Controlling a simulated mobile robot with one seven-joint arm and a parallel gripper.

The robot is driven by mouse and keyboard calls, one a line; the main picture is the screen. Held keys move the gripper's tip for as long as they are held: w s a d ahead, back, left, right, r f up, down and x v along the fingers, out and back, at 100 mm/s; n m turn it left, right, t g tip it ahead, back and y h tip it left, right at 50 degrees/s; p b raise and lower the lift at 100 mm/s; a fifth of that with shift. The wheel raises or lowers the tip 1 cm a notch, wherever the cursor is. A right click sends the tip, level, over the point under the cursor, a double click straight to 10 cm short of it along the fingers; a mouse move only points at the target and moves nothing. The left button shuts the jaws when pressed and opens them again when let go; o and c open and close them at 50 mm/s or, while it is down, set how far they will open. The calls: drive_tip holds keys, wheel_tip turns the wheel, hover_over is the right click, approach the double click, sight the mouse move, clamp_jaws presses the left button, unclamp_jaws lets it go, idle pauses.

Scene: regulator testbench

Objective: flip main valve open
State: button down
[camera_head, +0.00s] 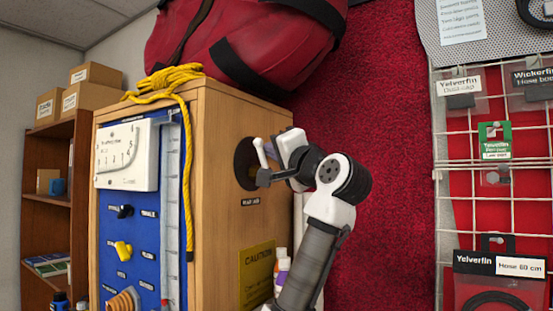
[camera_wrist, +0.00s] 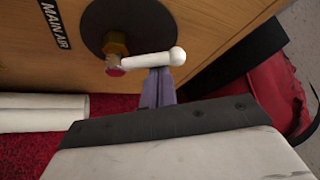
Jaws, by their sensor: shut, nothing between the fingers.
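The main valve has a white lever with a ball end (camera_wrist: 150,60), on a brass fitting (camera_wrist: 116,44) in front of a dark round plate (camera_wrist: 95,15). A "MAIN AIR" label (camera_wrist: 54,26) is beside it. In the head view the lever (camera_head: 260,153) stands nearly upright, on the side of the wooden cabinet (camera_head: 219,115). My gripper (camera_wrist: 158,75) is shut and empty, with its purple-grey fingers right beside the lever near its ball end. I cannot tell whether they touch it. In the head view my gripper (camera_head: 272,148) is just right of the lever, its fingers mostly hidden.
A yellow rope (camera_head: 186,165) hangs over the cabinet's corner. A red bag (camera_head: 245,45) lies on top. Bottles (camera_head: 282,270) and a yellow caution sign (camera_head: 257,275) are below the valve. A wire rack (camera_head: 495,215) stands at the right.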

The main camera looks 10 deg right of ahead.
sight(266, 163)
drive_tip(key=n+y, duration=0.1)
drive_tip(key=n, duration=0.1)
drive_tip(key=a+f+n+y+b, duration=0.1)
drive_tip(key=n, duration=0.2)
drive_tip(key=s+n+y+b, duration=0.1)
drive_tip(key=n+y, duration=0.1)
drive_tip(key=shift+s+a+f, duration=0.1)
drive_tip(key=shift+a+f, duration=0.05)
drive_tip(key=shift+f, duration=0.15)
drive_tip(key=shift+s+a+n+y, duration=0.1)
drive_tip(key=shift+n+y, duration=0.2)
drive_tip(key=shift+n, duration=0.2)
drive_tip(key=shift+s+a+f+b, duration=0.15)
drive_tip(key=shift+a+f+b, duration=0.05)
drive_tip(key=shift+f+b, duration=0.2)
drive_tip(key=shift+f, duration=0.1)
drive_tip(key=b+v, duration=0.5)
drive_tip(key=v, duration=0.9)
drive_tip(key=shift+a, duration=0.1)
